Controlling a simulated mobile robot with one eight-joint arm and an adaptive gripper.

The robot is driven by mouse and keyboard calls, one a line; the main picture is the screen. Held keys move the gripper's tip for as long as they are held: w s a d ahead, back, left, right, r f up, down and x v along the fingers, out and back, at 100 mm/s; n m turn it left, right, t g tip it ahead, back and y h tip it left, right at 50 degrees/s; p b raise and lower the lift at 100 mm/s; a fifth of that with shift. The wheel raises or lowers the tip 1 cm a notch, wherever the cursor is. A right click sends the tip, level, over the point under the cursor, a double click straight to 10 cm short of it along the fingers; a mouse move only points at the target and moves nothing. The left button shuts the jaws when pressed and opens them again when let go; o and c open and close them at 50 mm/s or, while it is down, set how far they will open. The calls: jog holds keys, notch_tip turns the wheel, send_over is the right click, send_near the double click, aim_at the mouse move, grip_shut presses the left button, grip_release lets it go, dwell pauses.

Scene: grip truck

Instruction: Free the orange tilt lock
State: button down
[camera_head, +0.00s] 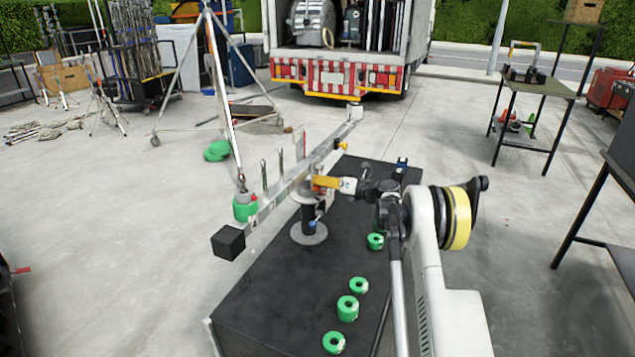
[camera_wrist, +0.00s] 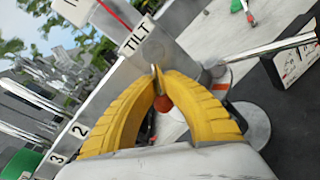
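The orange tilt lock (camera_wrist: 163,104) shows in the wrist view as a round orange knob below the white TILT label (camera_wrist: 137,38). Its thin stem runs up between my yellow fingertips. My gripper (camera_wrist: 157,72) has its fingers arched around the knob, with the tips closed together on the stem. In the head view my gripper (camera_head: 322,182) is at the middle of the silver beam (camera_head: 285,187), by its pivot; the lock cannot be made out there. The beam rests on a dark post with a round base (camera_head: 308,234).
The post stands on a black table (camera_head: 270,290). Several green ring weights, one here (camera_head: 347,308), lie near my arm. A green weight (camera_head: 246,207) and a tripod leg (camera_head: 224,110) are by the beam's near end, which carries a black block (camera_head: 228,242). An orange-yellow knob (camera_head: 343,147) sits farther along the beam.

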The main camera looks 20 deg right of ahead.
jog(key=shift+d, duration=0.1)
jog(key=c, duration=1.5)
grip_release()
jog(key=shift+s, duration=0.1)
jog(key=shift+d, duration=0.1)
jog(key=v, duration=1.2)
